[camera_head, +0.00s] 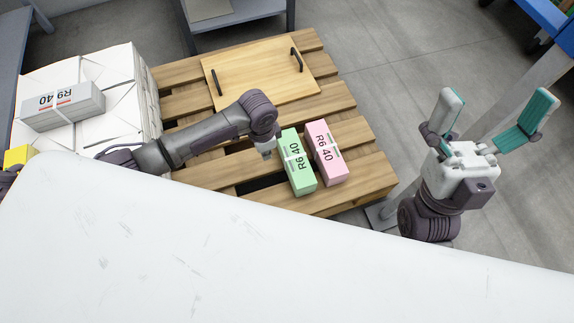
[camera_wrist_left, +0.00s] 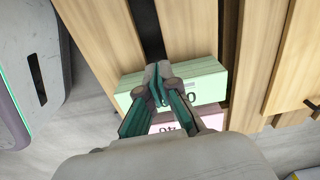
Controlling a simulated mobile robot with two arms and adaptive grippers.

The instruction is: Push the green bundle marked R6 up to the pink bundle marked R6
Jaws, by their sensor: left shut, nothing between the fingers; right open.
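The green bundle marked R6 40 (camera_head: 298,163) lies on the wooden pallet, left of the pink bundle marked R6 40 (camera_head: 326,153). They lie side by side, nearly parallel; at most a narrow gap shows between them, and I cannot tell if they touch. My left gripper (camera_head: 266,152) is shut and empty at the green bundle's left side; contact is unclear. My right gripper (camera_head: 491,118) is open and empty, right of the pallet.
A wooden tray with black handles (camera_head: 258,75) lies at the back of the pallet (camera_head: 352,132). A stack of white bundles (camera_head: 100,65) with a grey R9 40 bundle (camera_head: 63,106) on top stands left. A white surface (camera_head: 250,265) fills the foreground.

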